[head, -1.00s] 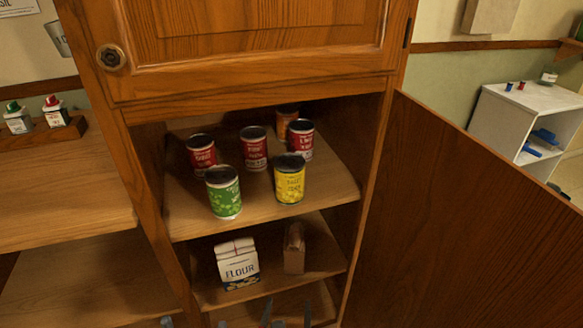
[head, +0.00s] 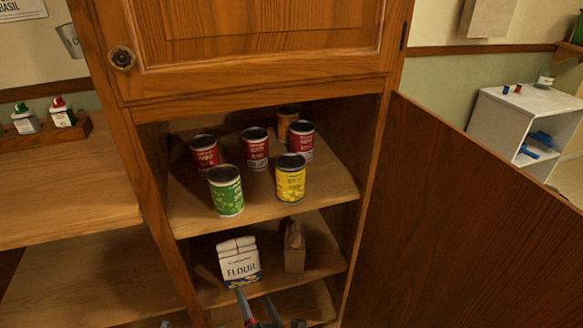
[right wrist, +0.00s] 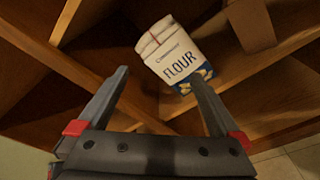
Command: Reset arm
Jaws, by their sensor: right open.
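My right gripper (head: 254,296) shows at the bottom edge of the head view, in front of the cabinet's lower shelves. In the right wrist view my right gripper (right wrist: 158,76) is open, its fingers spread with nothing held. A white flour bag (head: 239,262) stands upright on the middle shelf; one fingertip overlaps its lower edge in the head view. The flour bag (right wrist: 176,52) appears beyond the fingers in the wrist view, partly covered by the right-hand finger. Only a small grey tip, perhaps my left gripper (head: 166,324), shows at the bottom edge; its jaws are hidden.
The upper shelf holds several cans, with a green can (head: 225,192) and a yellow can (head: 290,180) in front. A brown bag (head: 294,250) stands right of the flour. The open cabinet door (head: 460,220) blocks the right side. The left counter (head: 60,190) is mostly clear.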

